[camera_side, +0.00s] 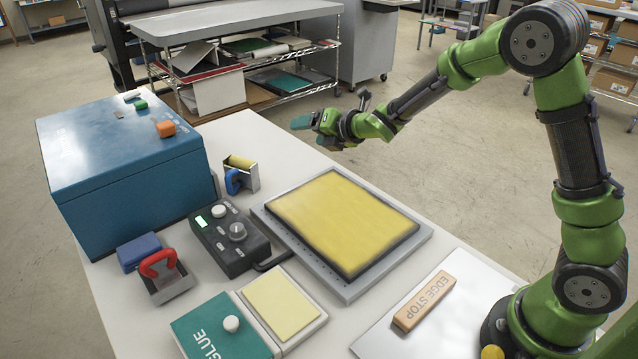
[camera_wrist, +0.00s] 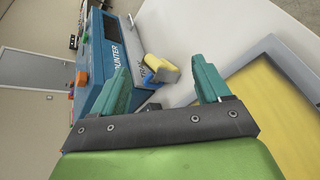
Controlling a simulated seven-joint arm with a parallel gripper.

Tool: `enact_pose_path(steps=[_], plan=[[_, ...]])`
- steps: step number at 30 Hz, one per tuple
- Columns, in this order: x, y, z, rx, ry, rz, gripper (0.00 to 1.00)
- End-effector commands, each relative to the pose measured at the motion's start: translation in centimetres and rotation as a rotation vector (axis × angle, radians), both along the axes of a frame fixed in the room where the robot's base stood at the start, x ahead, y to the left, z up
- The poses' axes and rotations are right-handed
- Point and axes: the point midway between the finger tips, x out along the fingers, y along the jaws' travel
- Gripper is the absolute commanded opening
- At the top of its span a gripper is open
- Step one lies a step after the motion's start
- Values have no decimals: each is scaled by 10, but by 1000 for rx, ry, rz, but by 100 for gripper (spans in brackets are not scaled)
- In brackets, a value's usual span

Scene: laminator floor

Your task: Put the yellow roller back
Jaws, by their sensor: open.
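The yellow roller (camera_side: 240,162) has a yellow barrel and a blue handle. It is at the back of the white table, right of the blue box, and a grey metal piece shows around or against it. I cannot tell whether that piece is its frame or a stand. It also shows in the wrist view (camera_wrist: 160,69), ahead of and between my fingers. My gripper (camera_side: 314,132) is open and empty, above the back edge of the table, to the right of the roller and apart from it. It also shows in the wrist view (camera_wrist: 160,78).
The blue box (camera_side: 125,165) stands at the left. A grey control unit (camera_side: 230,240) and a yellow-topped plate (camera_side: 343,218) fill the middle. A red-handled tool (camera_side: 165,275), a teal GLUE pad (camera_side: 228,330) and an orange EDGE STOP block (camera_side: 425,302) are nearer the front.

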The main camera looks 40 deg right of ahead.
Motion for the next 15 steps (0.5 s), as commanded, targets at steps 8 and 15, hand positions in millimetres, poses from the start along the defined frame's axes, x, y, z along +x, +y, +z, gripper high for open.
enact_pose_path(steps=[8, 15], plan=[[-117, -28, 82, 988, 189, -713, 76], [-241, -7, 98, 1744, 357, -1295, 76]])
